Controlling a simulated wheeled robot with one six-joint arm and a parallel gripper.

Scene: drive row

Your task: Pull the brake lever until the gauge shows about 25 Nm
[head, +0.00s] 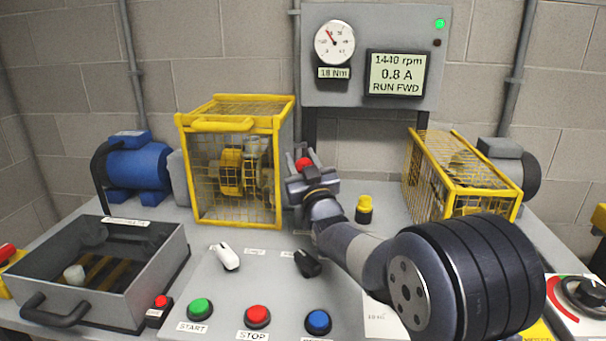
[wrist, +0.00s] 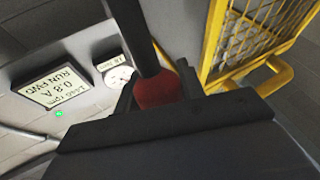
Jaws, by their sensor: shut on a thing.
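The brake lever has a red knob (head: 303,163) that shows between my gripper's fingers, just right of the left yellow guard. In the wrist view my gripper (wrist: 158,92) is shut on the red knob (wrist: 157,90), with the dark lever shaft (wrist: 133,35) running up from it. In the head view my gripper (head: 305,165) reaches forward over the bench, and the lever's lower part is hidden behind it. The round gauge (head: 334,43) on the grey panel has a red needle pointing up and left. Its readout (head: 334,72) shows 18 Nm.
The display (head: 396,73) reads 1440 rpm, 0.8 A, RUN FWD. The left yellow guard (head: 278,215) stands close beside my gripper. A right guard (head: 512,195), a yellow-topped knob (head: 364,208) and an open grey tray (head: 172,270) are nearby. START (head: 200,308) and STOP (head: 258,316) buttons sit in front.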

